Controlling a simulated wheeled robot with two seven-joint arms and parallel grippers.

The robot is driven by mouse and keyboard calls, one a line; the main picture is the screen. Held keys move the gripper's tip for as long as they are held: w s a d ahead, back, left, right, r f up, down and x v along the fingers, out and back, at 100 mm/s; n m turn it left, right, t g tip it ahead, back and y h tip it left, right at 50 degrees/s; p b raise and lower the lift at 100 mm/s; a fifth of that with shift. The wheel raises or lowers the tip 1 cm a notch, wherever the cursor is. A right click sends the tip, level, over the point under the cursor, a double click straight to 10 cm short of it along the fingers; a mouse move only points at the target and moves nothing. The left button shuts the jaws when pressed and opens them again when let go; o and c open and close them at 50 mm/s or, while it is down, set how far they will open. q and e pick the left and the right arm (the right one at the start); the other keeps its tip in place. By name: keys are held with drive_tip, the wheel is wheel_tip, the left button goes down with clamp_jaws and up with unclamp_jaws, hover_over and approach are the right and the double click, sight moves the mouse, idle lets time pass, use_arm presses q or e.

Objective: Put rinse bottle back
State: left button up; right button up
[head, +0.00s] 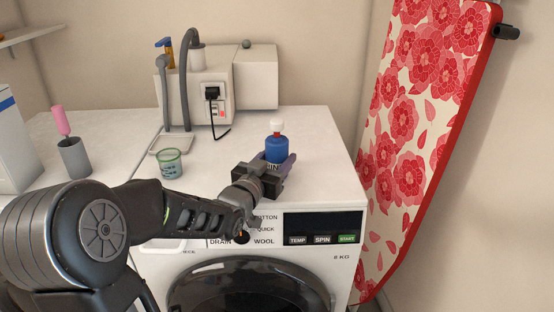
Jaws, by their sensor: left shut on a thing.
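The rinse bottle (277,149) is a blue bottle with a white cap, upright over the right part of the washing machine's white top. My left gripper (280,166) is shut around its lower body, with a finger on each side. I cannot tell whether the bottle's base touches the top, as the gripper hides it. My right gripper is not in view.
A green measuring cup (169,163) stands left of the gripper, by a small tray (170,144). Behind are a beige manifold box (211,90) with grey hoses and a plugged black cable. A grey cup (74,158) holds a pink-handled tool. A floral ironing board (420,130) leans at right.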

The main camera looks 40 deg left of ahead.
use_arm(q)
drive_tip(key=shift+f, duration=0.1)
drive_tip(key=o, duration=1.5)
